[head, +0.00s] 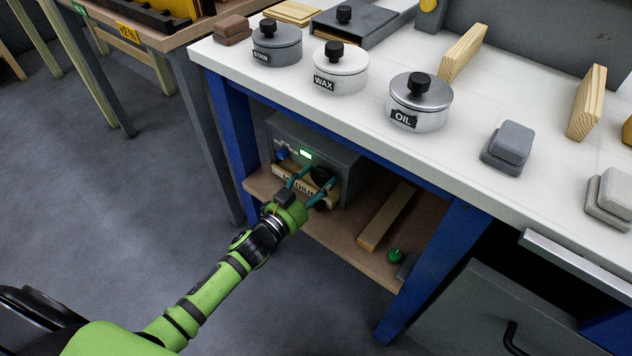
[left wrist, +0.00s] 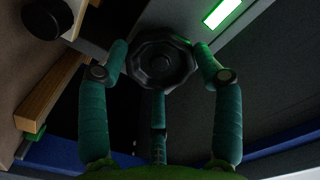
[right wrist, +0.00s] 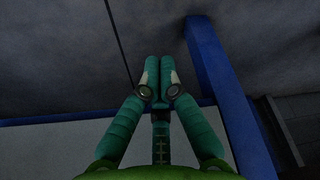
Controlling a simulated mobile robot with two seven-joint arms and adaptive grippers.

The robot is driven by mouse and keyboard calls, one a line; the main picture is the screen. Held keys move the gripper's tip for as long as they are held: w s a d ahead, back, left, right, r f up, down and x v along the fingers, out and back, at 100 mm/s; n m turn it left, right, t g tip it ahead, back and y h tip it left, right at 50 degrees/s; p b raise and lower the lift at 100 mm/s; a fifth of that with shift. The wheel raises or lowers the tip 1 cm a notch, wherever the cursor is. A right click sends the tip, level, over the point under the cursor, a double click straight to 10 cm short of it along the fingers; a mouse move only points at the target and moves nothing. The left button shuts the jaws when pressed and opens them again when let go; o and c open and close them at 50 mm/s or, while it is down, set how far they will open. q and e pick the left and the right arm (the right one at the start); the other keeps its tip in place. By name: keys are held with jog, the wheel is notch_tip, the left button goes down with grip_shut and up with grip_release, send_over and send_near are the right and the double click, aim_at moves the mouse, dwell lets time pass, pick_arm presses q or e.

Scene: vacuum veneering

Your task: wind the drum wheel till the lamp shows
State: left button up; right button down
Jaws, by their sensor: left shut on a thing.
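A grey machine (head: 345,150) stands on the shelf under the white bench, with a lamp (head: 306,155) glowing green on its front. The lamp also shows bright green in the left wrist view (left wrist: 222,12). The black, many-sided drum wheel (left wrist: 163,65) is between the fingers of my left gripper (left wrist: 165,60), which is shut on it. In the head view the wheel (head: 321,176) is partly hidden by the fingers of the left gripper (head: 312,187). My right gripper (right wrist: 160,78) is shut and empty, its fingers together; it is out of the head view.
A pale wooden block (head: 386,217) and a green knob (head: 394,256) are on the shelf right of the machine. Blue bench legs (head: 430,265) flank the shelf opening. Stain (head: 277,45), wax (head: 340,68) and oil (head: 419,103) pots stand on the bench top.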

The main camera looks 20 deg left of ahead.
pick_arm(q)
jog(key=shift+w+d+r, duration=0.15)
jog(key=shift+r, duration=0.45)
jog(key=o, duration=1.1)
jog(key=shift+f, duration=0.1)
jog(key=shift+f, duration=0.1)
jog(key=shift+s, duration=0.3)
jog(key=v, duration=1.1)
jog(key=shift+s+a, duration=0.15)
jog(key=shift+a, duration=0.05)
jog(key=shift+f, duration=0.1)
